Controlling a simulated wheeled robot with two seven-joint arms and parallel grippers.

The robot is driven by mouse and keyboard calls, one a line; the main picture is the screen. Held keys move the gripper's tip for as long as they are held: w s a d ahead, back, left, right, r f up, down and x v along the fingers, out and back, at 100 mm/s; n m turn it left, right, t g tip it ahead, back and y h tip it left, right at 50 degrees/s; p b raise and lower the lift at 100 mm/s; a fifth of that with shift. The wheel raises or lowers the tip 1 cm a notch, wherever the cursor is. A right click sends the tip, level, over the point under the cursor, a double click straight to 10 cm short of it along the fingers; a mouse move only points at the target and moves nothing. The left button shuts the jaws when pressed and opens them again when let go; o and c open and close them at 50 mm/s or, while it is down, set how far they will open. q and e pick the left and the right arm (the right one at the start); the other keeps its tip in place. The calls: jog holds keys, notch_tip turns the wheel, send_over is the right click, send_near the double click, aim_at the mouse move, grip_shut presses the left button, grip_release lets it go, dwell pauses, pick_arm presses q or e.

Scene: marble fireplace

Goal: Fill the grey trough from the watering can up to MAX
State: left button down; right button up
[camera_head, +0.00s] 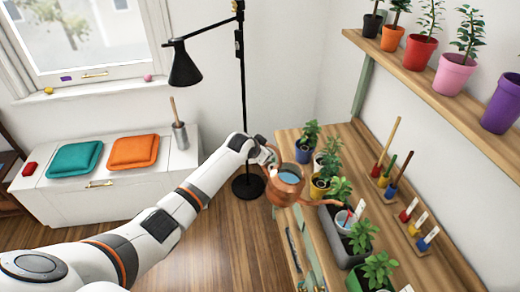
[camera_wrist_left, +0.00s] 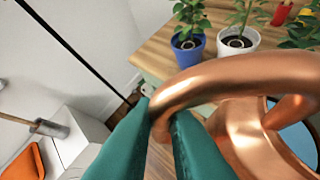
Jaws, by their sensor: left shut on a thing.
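The copper watering can (camera_head: 284,194) is held up at the left edge of the wooden bench, with blue water showing in its open top. Its spout reaches right, and the tip is over or close to the grey trough (camera_head: 337,246). I cannot make out a stream. The trough holds a leafy plant and a small pale round piece with blue and red in it (camera_head: 344,218). No MAX mark is readable. My left gripper (camera_head: 268,158) is shut on the can's handle; in the left wrist view its teal fingers (camera_wrist_left: 160,125) grip the copper handle (camera_wrist_left: 225,82). My right gripper is out of view.
Potted plants (camera_head: 310,136) stand on the bench (camera_head: 290,132) behind the can, and a green planter (camera_head: 372,277) is in front of the trough. Tools in a wooden rack (camera_head: 383,178) stand to the right. A black floor lamp (camera_head: 242,90) rises behind my left gripper.

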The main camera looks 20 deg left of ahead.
aim_at(268, 145)
pick_arm(q)
jog(key=shift+s+d+r+m+y+p, duration=0.1)
jog(key=shift+d+r+m+y+p, duration=0.25)
jog(key=shift+d+r, duration=0.6)
jog(key=shift+s+d+r+t+y+p, duration=0.1)
jog(key=shift+d+r+t+y+p, duration=0.15)
jog(key=shift+r, duration=0.45)
jog(key=shift+s+d+r+m+y+p, duration=0.1)
jog(key=shift+d+r+m+y+p, duration=0.15)
jog(key=shift+r, duration=0.45)
jog(key=shift+s+d+r+y+p, duration=0.1)
jog(key=shift+d+r+y+p, duration=0.15)
jog(key=shift+r, duration=0.4)
jog(key=shift+s+d+r+t+p, duration=0.1)
jog(key=shift+d+r+t+p, duration=0.1)
jog(key=shift+r, duration=0.35)
jog(key=shift+d+r+t+p, duration=0.1)
jog(key=shift+d+r+t, duration=0.1)
jog(key=shift+r, duration=0.3)
jog(key=shift+s+d+r+m+y+p, duration=0.15)
jog(key=shift+d+r+m+y+p, duration=0.15)
jog(key=shift+r+p, duration=0.25)
jog(key=shift+s+d+r+m+y+p, duration=0.1)
jog(key=shift+d+r+m+y+p, duration=0.15)
jog(key=shift+r+p, duration=0.25)
dwell(2.9)
